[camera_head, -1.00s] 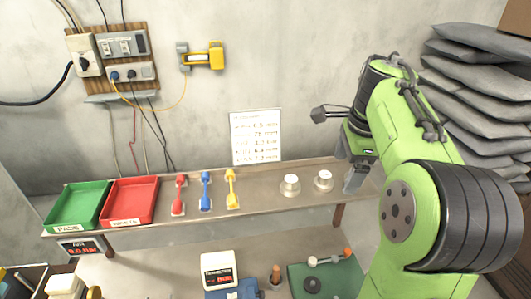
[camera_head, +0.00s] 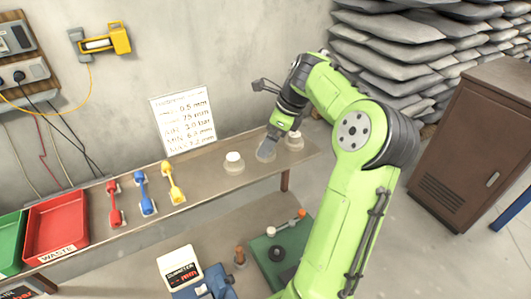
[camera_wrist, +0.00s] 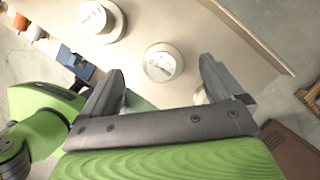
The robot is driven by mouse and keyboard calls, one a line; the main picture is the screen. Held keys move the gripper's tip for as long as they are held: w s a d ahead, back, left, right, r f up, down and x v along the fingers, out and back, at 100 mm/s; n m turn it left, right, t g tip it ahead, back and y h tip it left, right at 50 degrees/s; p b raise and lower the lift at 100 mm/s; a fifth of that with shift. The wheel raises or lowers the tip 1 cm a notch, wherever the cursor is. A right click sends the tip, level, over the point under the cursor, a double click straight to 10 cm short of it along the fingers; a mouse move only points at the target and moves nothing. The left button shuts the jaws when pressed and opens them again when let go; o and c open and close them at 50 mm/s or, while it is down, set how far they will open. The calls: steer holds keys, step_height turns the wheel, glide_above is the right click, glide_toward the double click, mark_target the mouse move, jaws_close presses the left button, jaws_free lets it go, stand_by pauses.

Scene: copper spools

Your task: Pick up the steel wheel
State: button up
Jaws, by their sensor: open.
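The left piece (camera_head: 234,163) stands clear and the right piece (camera_head: 295,141) is beside my gripper; I cannot tell by looks which is the steel wheel. My gripper (camera_head: 266,152) is low over the shelf between them. In the wrist view my gripper (camera_wrist: 163,78) is open and empty. One round piece (camera_wrist: 163,62) lies ahead, between the lines of the fingers, apart from both. The other (camera_wrist: 101,19) is at the upper left.
Red (camera_head: 114,204), blue (camera_head: 145,194) and yellow (camera_head: 173,183) tools and a red tray (camera_head: 57,222) line the shelf at left. Below are a green mat (camera_head: 262,246) with small parts and a blue-and-white device (camera_head: 187,272). A brown cabinet (camera_head: 470,140) stands right.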

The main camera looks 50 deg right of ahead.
steer(key=x, duration=0.3)
steer(key=shift+w+f, duration=0.15)
steer(key=shift+f, duration=0.1)
steer(key=shift+c, duration=1.3)
steer(key=c, duration=0.9)
step_height(320, 180, up, 10)
steer(key=shift+r+p, duration=0.15)
steer(key=shift+p, duration=0.5)
